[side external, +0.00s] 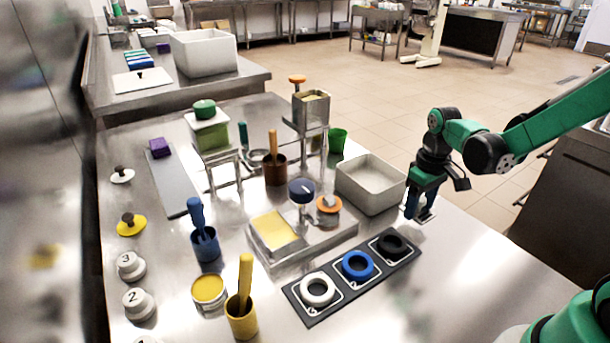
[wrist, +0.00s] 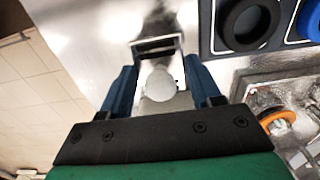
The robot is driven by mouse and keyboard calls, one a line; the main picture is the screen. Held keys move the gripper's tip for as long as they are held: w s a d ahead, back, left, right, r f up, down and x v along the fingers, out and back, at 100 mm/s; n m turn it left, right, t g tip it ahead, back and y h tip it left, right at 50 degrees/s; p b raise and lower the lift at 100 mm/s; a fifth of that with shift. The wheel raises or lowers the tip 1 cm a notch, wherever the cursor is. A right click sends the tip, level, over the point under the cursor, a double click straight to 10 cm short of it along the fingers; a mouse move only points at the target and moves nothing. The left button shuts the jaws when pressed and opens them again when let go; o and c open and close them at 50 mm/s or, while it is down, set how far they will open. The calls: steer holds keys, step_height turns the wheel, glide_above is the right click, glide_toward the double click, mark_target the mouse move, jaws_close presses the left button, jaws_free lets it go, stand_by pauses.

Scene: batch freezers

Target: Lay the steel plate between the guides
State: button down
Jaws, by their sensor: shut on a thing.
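My gripper (side external: 420,204) is at the right side of the steel table, pointing down, close above the table top. Its blue fingers are shut on a small steel plate (side external: 427,216), whose bright edge shows at the fingertips. In the wrist view a pale round knob and grey metal (wrist: 168,104) sit between the two fingers (wrist: 162,82), with a dark-centred metal frame (wrist: 158,42) beyond them. I cannot tell whether the plate touches the table. A low steel base (side external: 318,243) with a yellow square lies left of my gripper; I cannot make out clearly which edges are the guides.
A black tray (side external: 322,305) with white, blue and black rings lies in front. A grey open bin (side external: 371,186) stands close left of my gripper. Several cups, a tall steel stand (side external: 306,135) and weights stand farther left. The table's right front is clear.

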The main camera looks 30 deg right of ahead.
mark_target(422, 199)
steer(key=shift+f, duration=1.3)
steer(key=shift+f, duration=0.1)
steer(key=shift+c, duration=2.3)
jaws_free()
step_height(422, 199, up, 12)
steer(key=shift+r, duration=0.1)
steer(key=s+a+r+t, duration=0.1)
steer(key=s+a+t, duration=0.2)
steer(key=a+t, duration=0.4)
steer(key=shift+s+a+r, duration=0.2)
steer(key=shift+s+a, duration=0.15)
steer(key=shift+a, duration=1.4)
steer(key=shift+c, duration=0.2)
